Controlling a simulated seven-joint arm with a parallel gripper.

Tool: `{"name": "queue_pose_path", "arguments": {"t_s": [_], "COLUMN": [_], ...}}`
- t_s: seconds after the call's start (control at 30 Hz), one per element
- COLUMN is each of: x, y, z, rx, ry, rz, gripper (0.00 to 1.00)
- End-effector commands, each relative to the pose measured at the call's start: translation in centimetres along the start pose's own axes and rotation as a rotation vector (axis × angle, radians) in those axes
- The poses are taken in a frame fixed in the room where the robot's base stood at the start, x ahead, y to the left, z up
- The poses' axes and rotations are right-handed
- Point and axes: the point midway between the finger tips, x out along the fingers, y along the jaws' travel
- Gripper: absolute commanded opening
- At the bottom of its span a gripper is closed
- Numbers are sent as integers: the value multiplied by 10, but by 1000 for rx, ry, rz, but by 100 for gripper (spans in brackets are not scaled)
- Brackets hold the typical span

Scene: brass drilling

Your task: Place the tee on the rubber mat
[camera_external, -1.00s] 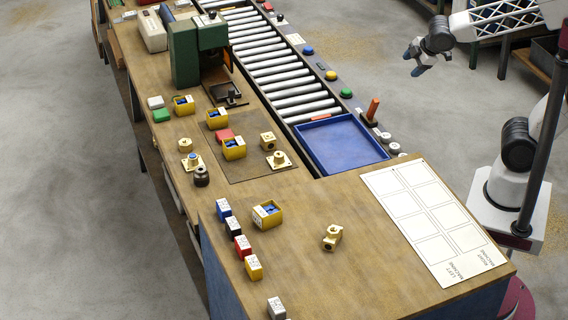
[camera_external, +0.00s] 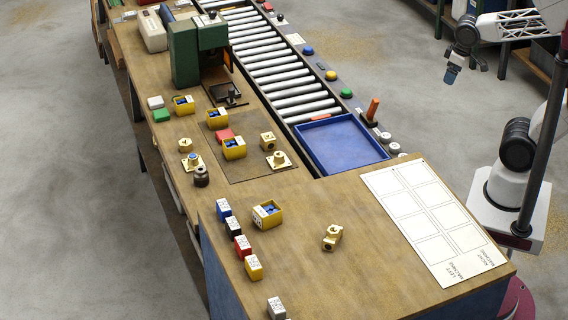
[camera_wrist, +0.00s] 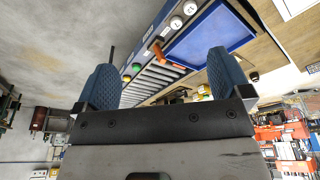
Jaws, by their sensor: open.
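A brass fitting that looks like the tee (camera_external: 332,238) lies alone on the near part of the wooden bench, left of the white printed board. The rubber mat appears to be the thin darker brown rectangle (camera_external: 248,172) farther back on the bench. On it stand a brass block (camera_external: 267,140), a flanged brass piece (camera_external: 278,160), a red block and yellow bins. My gripper (camera_external: 452,76) is in the air at the upper right, far from the bench parts. In the wrist view its two blue fingers are apart with nothing between them (camera_wrist: 163,75).
A blue tray (camera_external: 345,145) sits at the end of the roller conveyor (camera_external: 275,75), with an orange upright handle (camera_external: 372,110) beside it. A green drill press (camera_external: 190,50) stands behind the mat. Colored blocks (camera_external: 240,247) line the left edge. The white board (camera_external: 430,220) is empty.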

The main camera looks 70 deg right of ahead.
Motion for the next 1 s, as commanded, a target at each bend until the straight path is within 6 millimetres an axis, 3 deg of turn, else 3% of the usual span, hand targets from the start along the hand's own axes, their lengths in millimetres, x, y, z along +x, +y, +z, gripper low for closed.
{"name": "queue_pose_path", "arguments": {"t_s": [0.33, 0.53, 1.0], "x": [0, 3, 26], "y": [-1, -5, -45], "z": [-2, -14, -84], "rx": [-11, -82, -510], "ry": [-2, -17, -90], "rz": [4, 30, 189], "gripper": [100, 100, 100]}}
